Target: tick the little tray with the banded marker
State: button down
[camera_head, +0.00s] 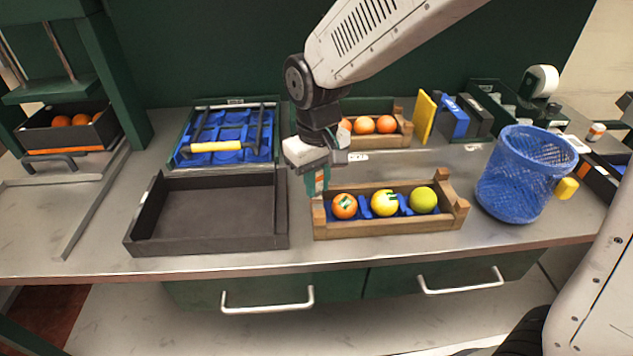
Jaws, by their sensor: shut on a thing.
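My gripper (313,172) hangs at the middle of the counter, just above the left end of the front wooden crate. It is shut on a slim upright piece with teal, white and orange bands, the banded marker (320,182); the fingers hide part of it. The small wooden crate (390,226) holds an orange (344,207) with a green and white mark, a yellow fruit (384,203) with a dark mark, and a plain yellow-green fruit (423,200), on a blue insert. I cannot tell whether the marker touches the crate. Which tray is the little one is not clear.
An empty dark tray (208,213) lies left of the crate. Behind it is a blue tray (222,152) with a yellow-handled bar. A rear wooden crate (392,141) holds oranges. A blue mesh basket (522,178) stands right. Bare counter lies between the crates.

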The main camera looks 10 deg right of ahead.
jog(key=shift+w, duration=0.3)
jog(key=shift+s, duration=0.6)
dwell(0.4)
jog(key=shift+r, duration=0.1)
jog(key=shift+r, duration=3.5)
jog(key=shift+f, duration=0.1)
jog(key=shift+w+f, duration=0.15)
jog(key=shift+f, duration=2.85)
jog(key=shift+f, duration=0.6)
jog(key=shift+w, duration=0.8)
jog(key=shift+s+r, duration=0.1)
